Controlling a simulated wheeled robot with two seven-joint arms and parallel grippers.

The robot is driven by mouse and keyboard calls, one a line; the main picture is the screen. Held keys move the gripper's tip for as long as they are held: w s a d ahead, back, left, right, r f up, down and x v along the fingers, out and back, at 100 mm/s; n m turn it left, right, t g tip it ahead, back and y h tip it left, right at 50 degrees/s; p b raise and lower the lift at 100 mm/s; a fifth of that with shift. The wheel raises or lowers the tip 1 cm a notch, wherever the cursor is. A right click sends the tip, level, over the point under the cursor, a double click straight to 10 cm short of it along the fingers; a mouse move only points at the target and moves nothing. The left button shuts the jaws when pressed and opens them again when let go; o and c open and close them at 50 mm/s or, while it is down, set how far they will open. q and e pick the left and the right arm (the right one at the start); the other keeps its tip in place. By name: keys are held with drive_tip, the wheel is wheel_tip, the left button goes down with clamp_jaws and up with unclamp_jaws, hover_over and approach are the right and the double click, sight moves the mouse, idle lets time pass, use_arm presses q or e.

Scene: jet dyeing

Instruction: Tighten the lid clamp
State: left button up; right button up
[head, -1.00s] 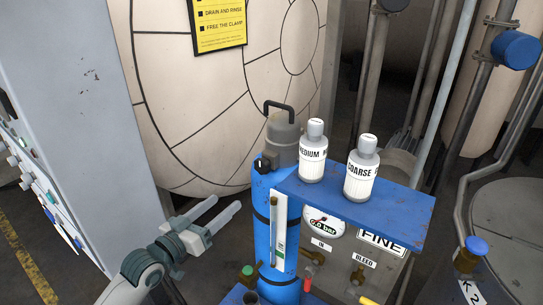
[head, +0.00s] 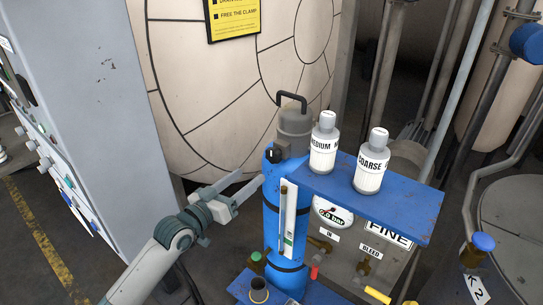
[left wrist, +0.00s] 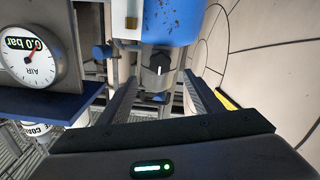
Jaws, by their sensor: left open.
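A blue upright cylinder (head: 280,225) stands in the middle of the head view with a grey lid (head: 294,122) and a black handle on top. A black clamp knob (head: 272,154) with a white mark sits at the seam between lid and cylinder. In the left wrist view the knob (left wrist: 159,68) appears between the finger lines and beyond the tips, with its white mark along the picture's vertical. My left gripper (head: 249,178) is open and empty, just left of the cylinder and a little below the knob. My right gripper is out of view.
A blue shelf (head: 405,209) right of the cylinder bears a MEDIUM bottle (head: 323,145) and a COARSE bottle (head: 371,162). A gauge (head: 332,213) reading 0.0 bar is below it. A grey cabinet (head: 95,90) stands left; a large cream vessel (head: 200,90) stands behind.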

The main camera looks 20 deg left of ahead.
sight(271, 158)
use_arm(q)
drive_tip(key=p+x, duration=0.3)
drive_tip(key=x, duration=0.9)
drive_tip(key=shift+w, duration=0.2)
drive_tip(key=c, duration=1.1)
